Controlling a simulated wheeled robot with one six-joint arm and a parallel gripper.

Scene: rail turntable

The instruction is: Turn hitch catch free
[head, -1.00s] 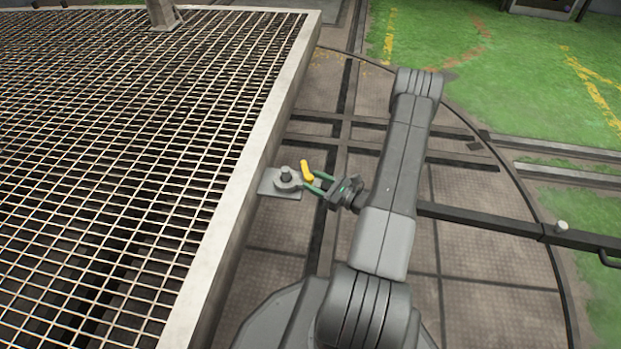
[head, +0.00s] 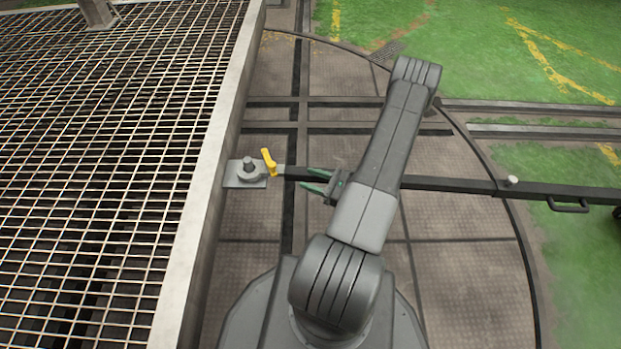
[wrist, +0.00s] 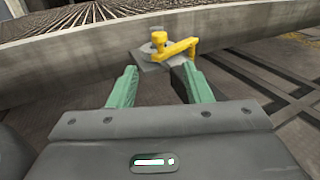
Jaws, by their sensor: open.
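The yellow hitch catch (head: 268,162) sits on the right side of the grey hitch plate and pin (head: 246,171), beside the grated deck. In the wrist view the catch (wrist: 178,48) has a yellow cap over the pin, an arm reaching right and a short bent end. My gripper (head: 309,181) is open and empty, to the right of the catch and apart from it. In the wrist view its green fingers (wrist: 157,78) point at the hitch, with the right fingertip just below the catch's end in the picture.
A dark drawbar (head: 450,184) runs right from the hitch, passing behind my arm. The deck's pale edge beam (head: 207,180) lies to the left of the hitch. Metal floor plates (head: 265,222) are clear around it; green ground (head: 480,55) lies beyond the curved rail.

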